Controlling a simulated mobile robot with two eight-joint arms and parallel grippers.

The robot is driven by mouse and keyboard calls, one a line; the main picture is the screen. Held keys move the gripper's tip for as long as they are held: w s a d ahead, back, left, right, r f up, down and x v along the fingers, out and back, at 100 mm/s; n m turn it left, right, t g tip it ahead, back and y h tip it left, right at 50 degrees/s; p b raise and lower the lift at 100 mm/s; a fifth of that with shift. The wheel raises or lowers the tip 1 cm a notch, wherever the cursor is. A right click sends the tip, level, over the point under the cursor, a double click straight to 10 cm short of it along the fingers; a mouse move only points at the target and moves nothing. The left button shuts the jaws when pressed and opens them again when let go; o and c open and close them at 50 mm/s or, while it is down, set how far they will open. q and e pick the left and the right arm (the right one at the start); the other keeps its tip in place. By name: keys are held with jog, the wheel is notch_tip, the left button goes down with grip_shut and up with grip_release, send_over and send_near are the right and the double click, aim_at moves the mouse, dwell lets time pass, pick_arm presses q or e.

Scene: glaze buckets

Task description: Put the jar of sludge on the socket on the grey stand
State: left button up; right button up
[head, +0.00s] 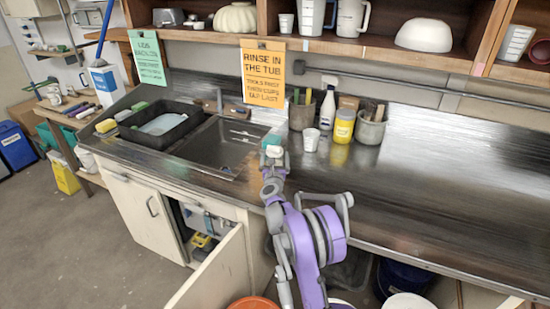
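I see one purple and grey arm of mine, coming up from the bottom just right of the middle, which I take to be my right arm. Its gripper (273,155) is over the counter's front part, right of the sink. The fingers are too small to tell open from shut. A small pale teal and white item (272,138) shows at its tip; I cannot tell whether it is held or behind. My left gripper is not in view. I cannot make out a grey stand or socket.
Grey pots with tools (369,130), a white bottle (327,108) and a white cup (311,140) stand near the jar. A black tub (160,125) sits left of the sink (225,145). The right counter (460,180) is clear. A cabinet door (215,275) hangs open.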

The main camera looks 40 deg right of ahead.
jog(key=shift+r, duration=0.2)
jog(key=shift+s+a+f, duration=0.1)
jog(key=shift+s+a, duration=0.15)
jog(key=b+v, duration=0.1)
jog(key=v, duration=0.9)
jog(key=shift+b, duration=0.4)
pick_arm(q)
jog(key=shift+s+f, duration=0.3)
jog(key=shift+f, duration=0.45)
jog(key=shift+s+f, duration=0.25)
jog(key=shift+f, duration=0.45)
pick_arm(e)
jog(key=shift+s+a, duration=0.45)
jog(key=shift+s, duration=0.05)
